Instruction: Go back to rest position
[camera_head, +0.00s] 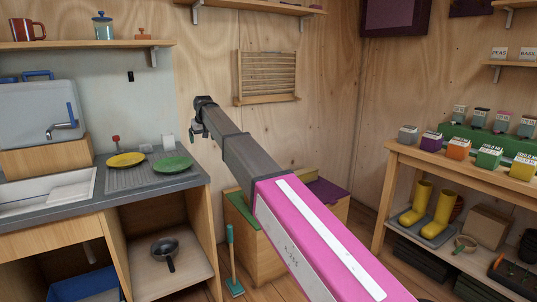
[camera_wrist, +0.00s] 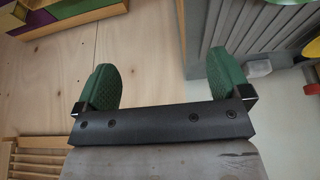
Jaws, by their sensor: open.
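My gripper (camera_wrist: 160,82) is in the wrist view with its two green fingertips wide apart and nothing between them. Behind the fingers, the wrist view shows bare plywood and part of the grey ridged drainboard (camera_wrist: 240,40). In the head view my pink and grey arm reaches up and away to the left, and its dark end (camera_head: 203,115) is in the air in front of the plywood wall. The end appears above and to the right of the green plate (camera_head: 173,164) on the drainboard.
A counter (camera_head: 150,190) with a sink, a yellow plate (camera_head: 126,160) and a water container (camera_head: 40,110) stands at left. A wooden bench (camera_head: 262,250) is behind my arm. A slatted rack (camera_head: 267,77) hangs on the wall. Shelves (camera_head: 470,175) with boxes and yellow boots stand at right.

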